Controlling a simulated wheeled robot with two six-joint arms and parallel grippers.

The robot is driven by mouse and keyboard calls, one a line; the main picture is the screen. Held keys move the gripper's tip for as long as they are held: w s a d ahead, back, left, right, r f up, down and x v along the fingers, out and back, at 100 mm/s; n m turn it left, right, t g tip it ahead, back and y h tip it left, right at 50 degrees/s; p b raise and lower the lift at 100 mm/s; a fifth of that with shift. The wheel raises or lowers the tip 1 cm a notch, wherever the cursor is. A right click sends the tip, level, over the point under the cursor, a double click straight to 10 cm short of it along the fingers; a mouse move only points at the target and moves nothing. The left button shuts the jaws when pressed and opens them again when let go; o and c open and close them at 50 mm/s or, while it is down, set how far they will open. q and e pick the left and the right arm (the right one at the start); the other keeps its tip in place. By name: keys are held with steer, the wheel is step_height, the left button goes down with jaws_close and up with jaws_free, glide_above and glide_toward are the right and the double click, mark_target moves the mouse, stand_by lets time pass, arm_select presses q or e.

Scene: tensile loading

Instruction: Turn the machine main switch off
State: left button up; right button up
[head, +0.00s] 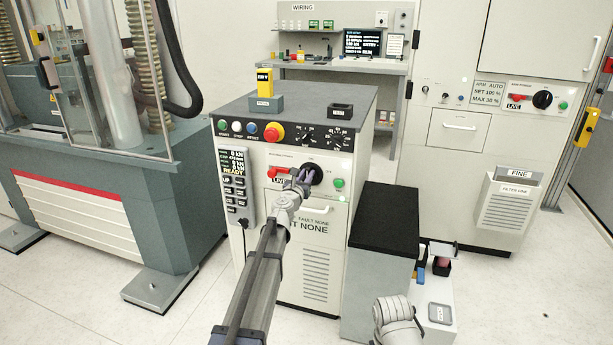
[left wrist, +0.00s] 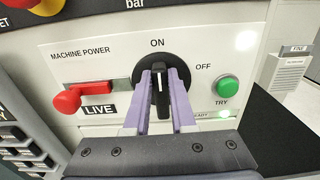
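The main switch is a black rotary knob (head: 317,174) on the front of the grey-topped console, under the label MACHINE POWER. In the left wrist view the knob (left wrist: 161,72) has its grip bar upright with its white mark at ON; OFF is printed to the upper right. My left gripper (head: 303,178) is at the knob, its two purple fingers (left wrist: 161,92) on either side of the bar and close against it. A red lever (left wrist: 82,97) beside a LIVE label sits left of the knob. My right gripper is not in view.
A green TRY button (left wrist: 228,87) is right of the knob. A red emergency button (head: 273,132) and dials sit above. A black-topped cabinet (head: 400,215) stands right of the console. A similar switch (head: 542,99) is on the back-right cabinet.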

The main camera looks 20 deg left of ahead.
mark_target(316, 177)
arm_select(q)
jaws_close()
stand_by(0.3)
steer(key=m, duration=0.4)
steer(key=d+f+m+b, duration=0.1)
steer(key=m, duration=0.3)
steer(key=d+m, duration=0.1)
steer(key=m, duration=0.4)
steer(key=shift+d+f, duration=0.1)
steer(key=shift+f, duration=0.15)
steer(key=m, duration=0.2)
steer(key=f+m+b, duration=0.1)
steer(key=m, duration=0.1)
steer(key=shift+d+m, duration=0.1)
steer(key=shift+m, duration=0.3)
steer(key=shift+s, duration=0.1)
